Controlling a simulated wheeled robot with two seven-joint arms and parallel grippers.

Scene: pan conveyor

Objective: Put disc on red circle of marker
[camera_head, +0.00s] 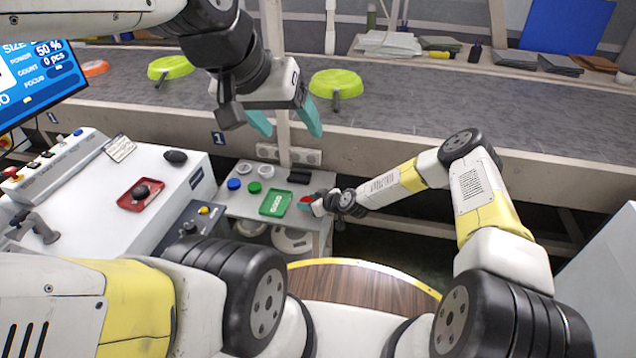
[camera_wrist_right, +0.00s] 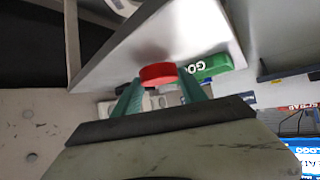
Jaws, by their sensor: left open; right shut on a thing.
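My right gripper (camera_head: 313,205) is shut on a red disc (camera_wrist_right: 158,74), held between its teal fingertips in the right wrist view. In the head view a small piece of red shows at its tips, at the right edge of the small grey table (camera_head: 240,205). The disc looks clear of the table top, but I cannot tell the gap. My left gripper (camera_head: 287,121) is open and empty, in front of the conveyor. The white machine (camera_head: 75,200) at left has a red plate (camera_head: 128,203) with a black knob on it. No red circle is clearly seen.
Blue (camera_head: 234,184) and green (camera_head: 254,187) discs and a green tray (camera_head: 275,203) are on the small table. Lime pans (camera_head: 170,67) lie on the conveyor (camera_head: 440,98) behind. A screen (camera_head: 38,75) stands at far left. A round wooden top (camera_head: 360,285) is near me.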

